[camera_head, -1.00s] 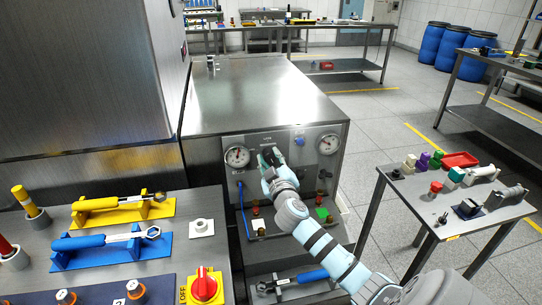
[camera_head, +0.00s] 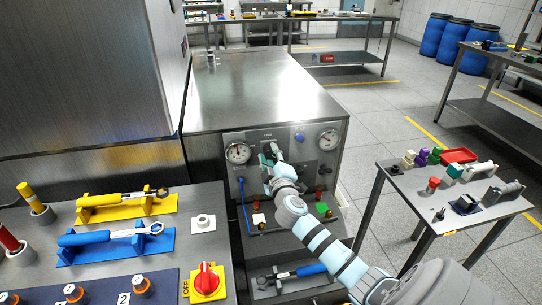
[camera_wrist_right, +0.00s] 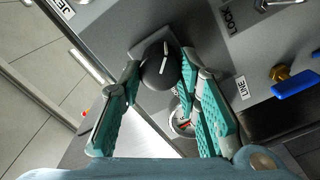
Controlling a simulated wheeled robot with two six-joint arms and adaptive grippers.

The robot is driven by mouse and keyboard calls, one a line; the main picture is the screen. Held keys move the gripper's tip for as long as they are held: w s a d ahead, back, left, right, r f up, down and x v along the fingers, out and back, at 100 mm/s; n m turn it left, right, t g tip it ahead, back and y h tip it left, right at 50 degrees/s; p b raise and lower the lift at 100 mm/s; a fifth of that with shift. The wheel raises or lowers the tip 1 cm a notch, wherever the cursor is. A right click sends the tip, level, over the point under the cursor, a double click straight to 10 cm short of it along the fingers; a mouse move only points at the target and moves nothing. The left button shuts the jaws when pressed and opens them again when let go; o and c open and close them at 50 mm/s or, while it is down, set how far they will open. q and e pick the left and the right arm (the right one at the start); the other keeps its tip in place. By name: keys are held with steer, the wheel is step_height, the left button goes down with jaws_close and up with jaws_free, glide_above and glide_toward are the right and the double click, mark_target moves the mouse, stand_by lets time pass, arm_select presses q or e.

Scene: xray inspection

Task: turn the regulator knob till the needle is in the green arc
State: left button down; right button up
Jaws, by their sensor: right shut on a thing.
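The regulator knob (camera_wrist_right: 160,66) is black and round with a white pointer line, on the front panel of a steel cabinet. My right gripper (camera_wrist_right: 162,78) has one teal finger on each side of it and is shut on it. In the head view my right gripper (camera_head: 271,153) is at the panel and mostly hides the knob. A round white gauge (camera_head: 238,153) is to its left and another gauge (camera_head: 328,140) to its right. Their needles are too small to read against any green arc. My left gripper is not in view.
A blue-handled valve (camera_wrist_right: 296,84) and a LOCK label sit beside the knob in the wrist view. The left bench (camera_head: 205,250) holds wrenches and a red OFF switch (camera_head: 206,279). A small table (camera_head: 400,178) with parts stands right, with open floor behind it.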

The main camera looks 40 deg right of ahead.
steer(key=shift+f, duration=0.1)
steer(key=o, duration=1.1)
steer(key=shift+o, duration=0.2)
steer(key=v, duration=1.2)
